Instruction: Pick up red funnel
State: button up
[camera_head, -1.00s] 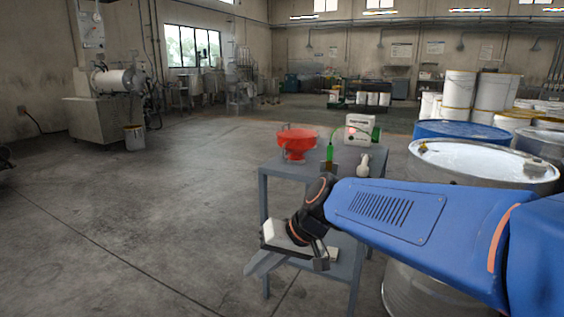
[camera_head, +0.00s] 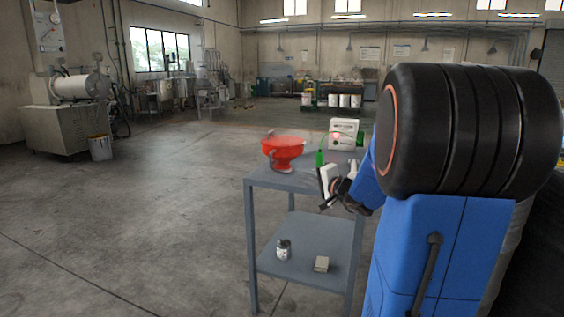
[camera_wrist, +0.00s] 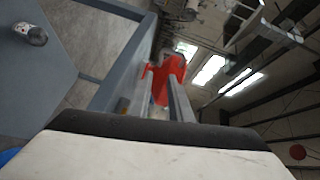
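The red funnel (camera_head: 283,153) stands wide end up on the left part of the grey table's top (camera_head: 300,181). In the wrist view the funnel (camera_wrist: 172,68) shows beyond and between the fingertips, partly covered by one finger. My gripper (camera_head: 322,192) is beside the table's right part, to the right of the funnel and apart from it. In the wrist view my gripper (camera_wrist: 160,80) has its two fingers apart, with nothing held between them.
A green bottle (camera_head: 319,158) and a white box (camera_head: 343,133) stand to the funnel's right. A small jar (camera_head: 284,250) and a small block (camera_head: 321,264) lie on the lower shelf (camera_head: 300,235). The floor left of the table is clear.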

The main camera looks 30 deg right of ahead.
send_near(281, 157)
notch_tip(281, 157, down, 4)
jog(key=w+a, duration=0.2)
jog(key=a, duration=0.1)
jog(key=shift+w+a+f, duration=0.1)
jog(key=shift+w+f, duration=0.05)
jog(key=shift+w, duration=2.8)
grip_shut()
